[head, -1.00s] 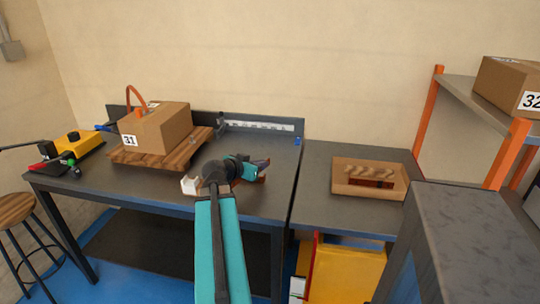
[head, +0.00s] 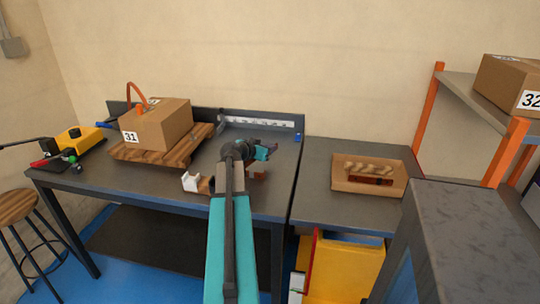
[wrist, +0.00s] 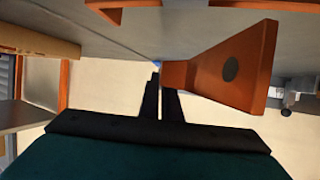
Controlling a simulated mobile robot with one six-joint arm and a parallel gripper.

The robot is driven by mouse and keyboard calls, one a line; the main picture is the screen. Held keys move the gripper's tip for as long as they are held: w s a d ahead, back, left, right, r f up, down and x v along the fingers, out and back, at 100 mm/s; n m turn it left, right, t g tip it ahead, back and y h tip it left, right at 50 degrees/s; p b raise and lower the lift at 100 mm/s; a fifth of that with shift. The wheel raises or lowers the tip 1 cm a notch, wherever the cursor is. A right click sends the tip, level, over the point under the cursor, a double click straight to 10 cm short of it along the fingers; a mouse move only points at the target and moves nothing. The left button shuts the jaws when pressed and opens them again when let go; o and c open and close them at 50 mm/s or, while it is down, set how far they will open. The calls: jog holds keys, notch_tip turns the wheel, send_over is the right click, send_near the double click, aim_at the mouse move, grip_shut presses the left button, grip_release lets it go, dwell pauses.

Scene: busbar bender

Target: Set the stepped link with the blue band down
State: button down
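The stepped link (wrist: 212,70) is orange-brown, with a dark round hole in its wide end. In the wrist view it reaches right from the fingertips, its narrow end at the fingers. My gripper (wrist: 160,82) has its dark fingers close together and appears shut on that narrow end. A small blue patch shows at the fingertips; I cannot tell whether it is the band. In the head view my gripper (head: 268,152) is above the right part of the dark workbench (head: 262,197), with a small reddish tip of the link beside it. My arm hides much there.
Box 31 (head: 165,127) stands on a wooden pallet at left. A wooden tray (head: 341,186) with pieces is on the right table. The bench's right side is largely clear.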

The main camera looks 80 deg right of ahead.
aim_at(271, 160)
jog(key=shift+d, duration=0.8)
jog(key=shift+f, duration=0.1)
jog(key=shift+f+p, duration=0.3)
jog(key=shift+f, duration=1.4)
jog(key=shift+f, duration=0.15)
jog(key=c, duration=2)
grip_release()
